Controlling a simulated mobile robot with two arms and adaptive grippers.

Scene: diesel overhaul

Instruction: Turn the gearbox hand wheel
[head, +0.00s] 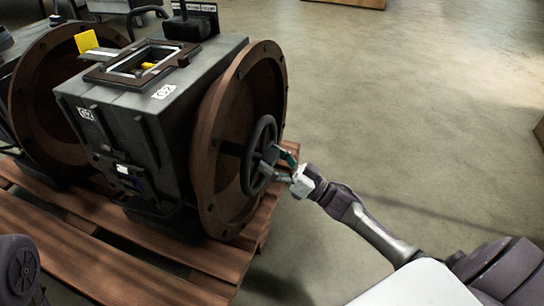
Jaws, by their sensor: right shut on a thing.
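The gearbox hand wheel (250,157) is a dark spoked wheel standing upright in front of the round rust-brown flange (213,158) on the gearbox's right end. The gearbox body (150,105) is a grey metal block with a framed opening on top. My right gripper (277,163) reaches in from the right and is shut on the hand wheel, at its right side near the hub. The exact contact of the fingers is too small to see clearly. My left gripper is not in view.
The gearbox rests on a wooden pallet (150,255). Another brown flange (33,110) stands at its left end, with a yellow tag (87,41) near the top. The concrete floor (400,100) to the right is open. A brown box edge (540,129) shows at the far right.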

